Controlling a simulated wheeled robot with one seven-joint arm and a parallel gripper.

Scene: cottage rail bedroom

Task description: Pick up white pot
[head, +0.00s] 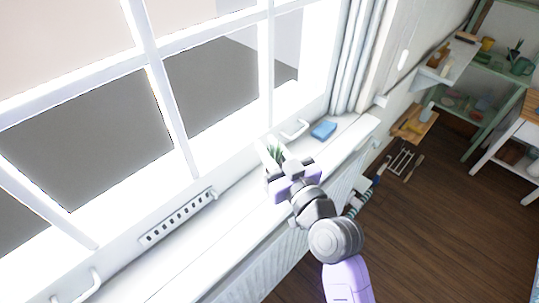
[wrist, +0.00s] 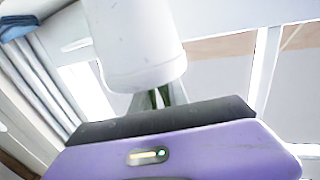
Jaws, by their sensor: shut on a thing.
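The white pot (head: 265,152) is at the window sill in the head view, with green leaves (head: 275,153) at its top, partly hidden by my gripper. My gripper (head: 287,172), purple and grey, reaches over the sill and is shut on the pot. In the wrist view the pot (wrist: 135,45) fills the upper middle, just beyond the dark gripper edge, with a little green (wrist: 156,98) below its rim. The fingertips are not clearly seen there. I cannot tell whether the pot touches the sill.
The white sill (head: 240,222) runs along the bright window. Window handles (head: 295,130) stick out close behind. A wall shelf (head: 445,62) and a green rack (head: 490,100) stand at the right, above open wooden floor.

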